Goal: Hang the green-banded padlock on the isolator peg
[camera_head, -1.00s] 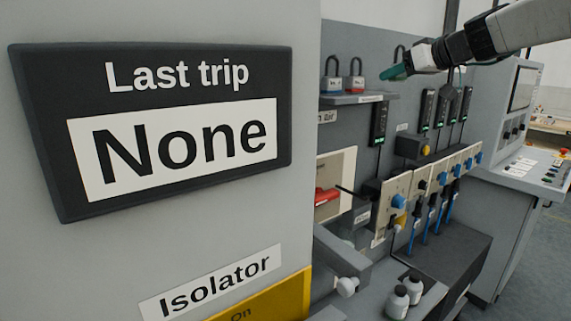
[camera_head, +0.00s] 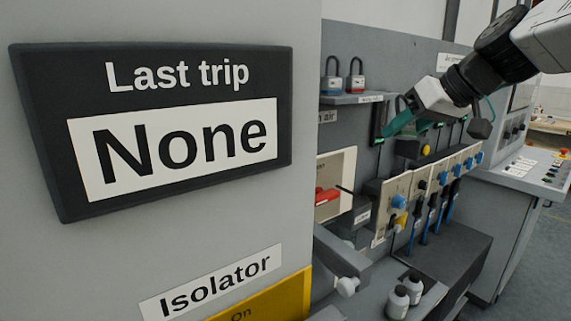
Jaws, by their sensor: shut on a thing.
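My gripper (camera_head: 400,120), with green fingertips, is in the upper right, in front of the wall panel and just right of the shelf. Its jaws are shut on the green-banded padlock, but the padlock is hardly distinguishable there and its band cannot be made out. The isolator label (camera_head: 206,285) is on the near grey cabinet, above a yellow plate (camera_head: 270,300) marked On. A pale round knob (camera_head: 347,286) on a grey bracket sticks out right of the cabinet; I cannot tell whether it is the peg. My gripper is well above and right of it.
A blue-banded padlock (camera_head: 332,77) and a red-banded padlock (camera_head: 355,76) stand on the shelf (camera_head: 350,99). Behind are a panel with blue knobs (camera_head: 453,171) and hanging cables.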

